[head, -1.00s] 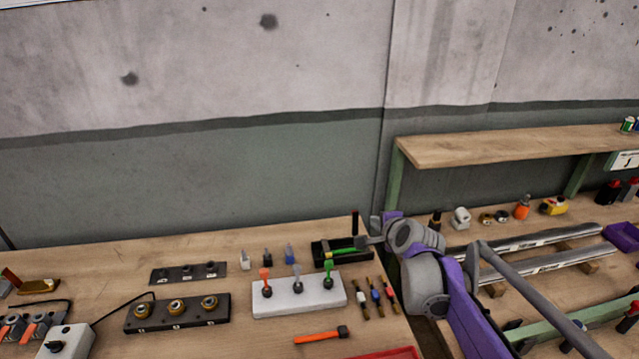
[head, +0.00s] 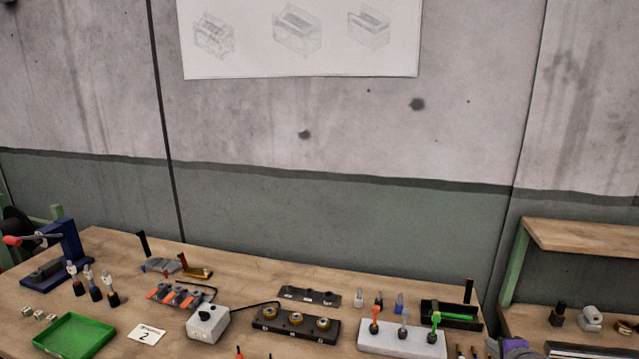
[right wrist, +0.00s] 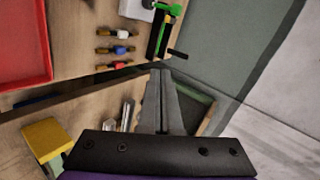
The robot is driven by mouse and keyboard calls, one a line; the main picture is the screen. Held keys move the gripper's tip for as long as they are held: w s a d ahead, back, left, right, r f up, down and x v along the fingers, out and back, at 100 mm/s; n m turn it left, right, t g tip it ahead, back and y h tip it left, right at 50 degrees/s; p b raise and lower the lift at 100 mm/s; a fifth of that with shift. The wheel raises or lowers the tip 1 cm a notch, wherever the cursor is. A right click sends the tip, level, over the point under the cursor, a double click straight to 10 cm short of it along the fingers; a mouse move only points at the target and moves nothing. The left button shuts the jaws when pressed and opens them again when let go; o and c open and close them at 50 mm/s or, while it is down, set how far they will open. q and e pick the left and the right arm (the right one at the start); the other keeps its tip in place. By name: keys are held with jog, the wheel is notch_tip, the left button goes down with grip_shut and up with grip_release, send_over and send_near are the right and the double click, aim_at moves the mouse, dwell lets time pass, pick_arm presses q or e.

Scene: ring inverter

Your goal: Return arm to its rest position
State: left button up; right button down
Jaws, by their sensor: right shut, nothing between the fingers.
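My right arm shows only as a grey and purple piece (head: 515,347) at the bottom right edge of the head view, past the workbench's right end. In the right wrist view my right gripper (right wrist: 160,74) has its two grey fingers shut together, with nothing between them. It is apart from the bench items and points toward a black tray (right wrist: 156,44) with a green-handled tool. That black tray (head: 427,322) also shows at the right end of the bench in the head view. My left gripper is not in view.
The bench holds a white block with orange, grey and green levers (head: 390,342), a black block with brass rings (head: 290,331), a grey switch box (head: 207,323) and a green tray (head: 74,339). A red tray (right wrist: 22,45) and a yellow block (right wrist: 47,143) show in the right wrist view.

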jog(key=s+a+f+n+g+y, duration=0.1)
jog(key=s+a+f+n, duration=0.25)
jog(key=a, duration=0.35)
jog(key=s+a+f+n+g+y, duration=0.1)
jog(key=s+a+f+n, duration=0.15)
jog(key=a+n, duration=0.3)
jog(key=s+a+f+n+g, duration=0.1)
jog(key=s+a+f+n, duration=0.2)
jog(key=s, duration=0.4)
jog(key=s+a+f+n+g, duration=0.2)
jog(key=s+a+f+n, duration=0.2)
jog(key=s+n, duration=0.3)
jog(key=shift+s+a+f+g+y, duration=0.2)
jog(key=shift+s+a+g+y, duration=0.1)
jog(key=shift+s+a+y, duration=0.15)
